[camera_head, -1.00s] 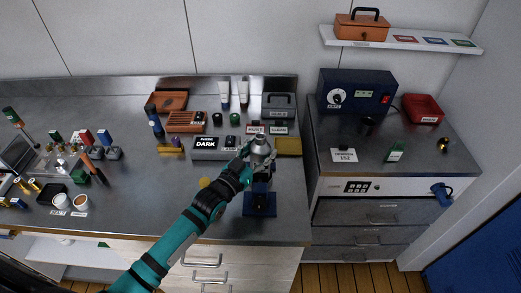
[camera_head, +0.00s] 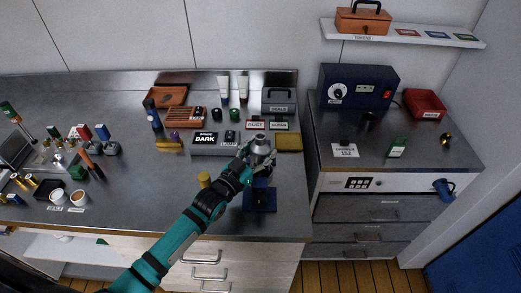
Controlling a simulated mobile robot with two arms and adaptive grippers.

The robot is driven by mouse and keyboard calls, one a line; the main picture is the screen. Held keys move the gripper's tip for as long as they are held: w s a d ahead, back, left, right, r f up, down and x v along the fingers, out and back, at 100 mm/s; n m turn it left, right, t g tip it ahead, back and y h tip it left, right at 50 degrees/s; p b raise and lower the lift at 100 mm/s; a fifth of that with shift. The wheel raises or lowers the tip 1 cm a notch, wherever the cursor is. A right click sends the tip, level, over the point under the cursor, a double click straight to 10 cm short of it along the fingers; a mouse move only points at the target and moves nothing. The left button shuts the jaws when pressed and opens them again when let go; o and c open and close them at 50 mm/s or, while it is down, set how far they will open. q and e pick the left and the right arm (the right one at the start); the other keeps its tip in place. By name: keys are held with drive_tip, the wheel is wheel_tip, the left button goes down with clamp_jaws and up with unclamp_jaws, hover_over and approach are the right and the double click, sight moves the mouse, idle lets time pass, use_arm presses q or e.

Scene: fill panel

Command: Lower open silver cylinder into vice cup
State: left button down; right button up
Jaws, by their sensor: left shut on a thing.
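A silver cylinder (camera_head: 262,143) is held upright in my left gripper (camera_head: 259,160), whose arm comes in from the lower left. The gripper is shut on it. The dark blue vice (camera_head: 260,202) stands on the bench just below and in front of the gripper in the picture. The gripper and cylinder hide the vice's upper part and its cup, so I cannot tell whether the cylinder touches the cup. My right gripper is not in view.
A grey box marked DARK (camera_head: 206,149) and a yellow pad (camera_head: 288,142) lie behind. Several small tools and cups crowd the left of the bench. The bench's front middle is clear.

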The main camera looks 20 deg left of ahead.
sight(254, 158)
use_arm(q)
drive_tip(key=shift+f, duration=0.1)
drive_tip(key=shift+c, duration=2)
unclamp_jaws()
drive_tip(key=shift+o, duration=0.2)
drive_tip(key=shift+s+f, duration=0.1)
drive_tip(key=shift+f, duration=0.2)
drive_tip(key=v, duration=0.7)
drive_tip(key=shift+s+a+r, duration=0.15)
drive_tip(key=shift+s+r, duration=0.05)
drive_tip(key=shift+r, duration=0.05)
